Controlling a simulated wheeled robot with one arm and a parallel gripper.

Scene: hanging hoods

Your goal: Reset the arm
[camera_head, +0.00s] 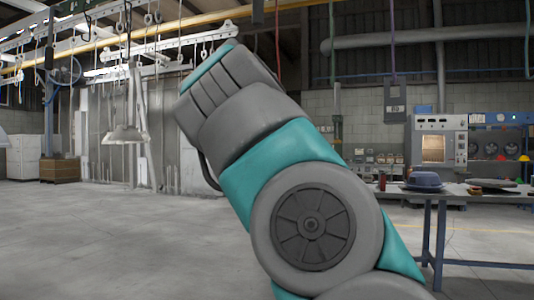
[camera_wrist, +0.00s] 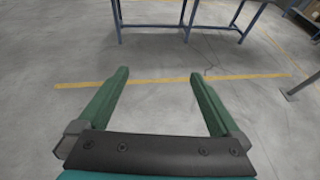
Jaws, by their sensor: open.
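My gripper (camera_wrist: 158,80) shows in the wrist view with its two green fingers wide apart and nothing between them. It is over bare concrete floor, and a yellow floor line (camera_wrist: 160,82) runs behind the fingertips. In the head view my grey and teal arm (camera_head: 265,130) rises from the lower right toward the upper left. The gripper itself cannot be seen in the head view.
A blue-legged table (camera_head: 440,230) stands at the right, with a blue hood-shaped item (camera_head: 424,181) on it. Blue table legs (camera_wrist: 186,22) show at the top of the wrist view. A hood (camera_head: 126,135) hangs at the left from overhead rails. The left floor is clear.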

